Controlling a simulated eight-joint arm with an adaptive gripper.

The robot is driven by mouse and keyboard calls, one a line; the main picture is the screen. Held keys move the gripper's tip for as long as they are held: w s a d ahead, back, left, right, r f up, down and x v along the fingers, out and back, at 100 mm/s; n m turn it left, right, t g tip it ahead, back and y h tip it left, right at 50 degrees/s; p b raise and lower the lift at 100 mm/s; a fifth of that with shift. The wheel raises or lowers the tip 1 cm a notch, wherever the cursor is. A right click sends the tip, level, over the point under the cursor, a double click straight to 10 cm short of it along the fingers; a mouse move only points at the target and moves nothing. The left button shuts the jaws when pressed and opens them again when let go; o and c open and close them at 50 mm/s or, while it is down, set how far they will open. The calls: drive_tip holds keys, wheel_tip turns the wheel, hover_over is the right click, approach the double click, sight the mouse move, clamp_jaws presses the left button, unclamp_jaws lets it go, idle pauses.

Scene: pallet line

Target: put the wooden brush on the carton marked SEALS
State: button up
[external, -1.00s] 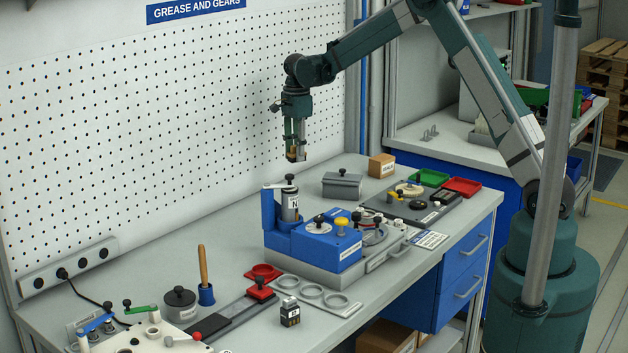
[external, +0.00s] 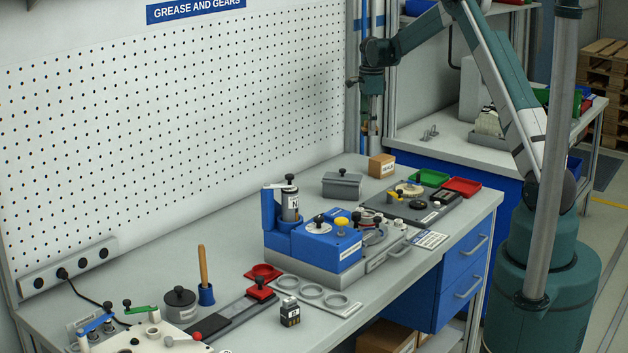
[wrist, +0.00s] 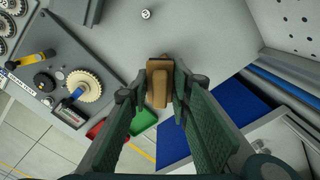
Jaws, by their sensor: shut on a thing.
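My gripper (wrist: 160,94) is shut on the wooden brush (wrist: 160,88), a small brown piece between the fingertips in the wrist view. In the external view my gripper (external: 371,118) hangs pointing down, high above the far end of the bench. The brown carton (external: 381,166) stands there on the bench with a white label on its front. In the wrist view the carton (wrist: 158,66) shows below and behind the brush, partly hidden by it. The brush is clearly apart from the carton in height. The brush is hard to make out in the external view.
A grey lidded box (external: 342,186) stands left of the carton. A green tray (external: 429,177) and a red tray (external: 462,186) lie to its right. A dark gear board (external: 410,203) is in front. The pegboard wall and upright posts are close behind.

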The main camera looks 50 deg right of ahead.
hover_over(382, 157)
drive_tip(key=shift+s+a+r+m, duration=0.1)
drive_tip(key=shift+s+r+m, duration=0.05)
drive_tip(key=shift+r+m, duration=0.15)
drive_tip(key=shift+f, duration=0.1)
drive_tip(key=shift+f+p, duration=0.3)
drive_tip(key=shift+f, duration=2.8)
drive_tip(key=shift+f, duration=0.1)
drive_tip(key=shift+f, duration=1.8)
drive_tip(key=shift+f, duration=0.1)
drive_tip(key=o, duration=0.9)
